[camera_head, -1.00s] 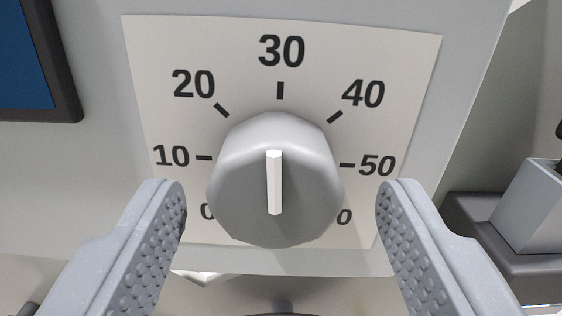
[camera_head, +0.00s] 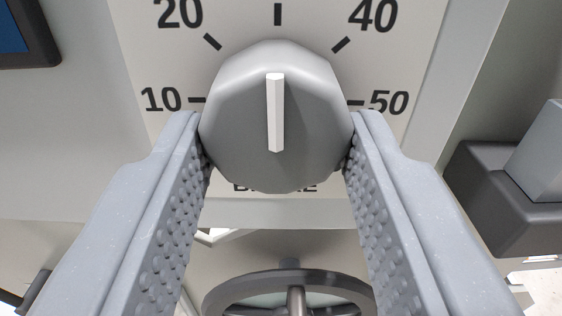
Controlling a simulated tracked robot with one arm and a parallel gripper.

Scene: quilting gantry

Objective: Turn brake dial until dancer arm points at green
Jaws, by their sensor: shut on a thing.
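The brake dial (camera_head: 240,115) is a grey faceted knob with a white pointer bar (camera_head: 275,110) standing upright, in line with the top tick where 30 showed in the earlier frame. It sits on a white scale plate (camera_head: 415,60) with 10, 20, 40 and 50 readable; the 30 is out of frame. My gripper (camera_head: 277,145) is shut on the dial, one finger against its left side and one against its right. The lettering below the dial is mostly covered. I see no dancer arm and no green mark.
A dark-rimmed handwheel (camera_head: 290,278) is below the panel, between my fingers. A dark box with a grey block (camera_head: 500,195) juts out at the right. A dark-framed blue screen (camera_head: 30,45) is at the upper left.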

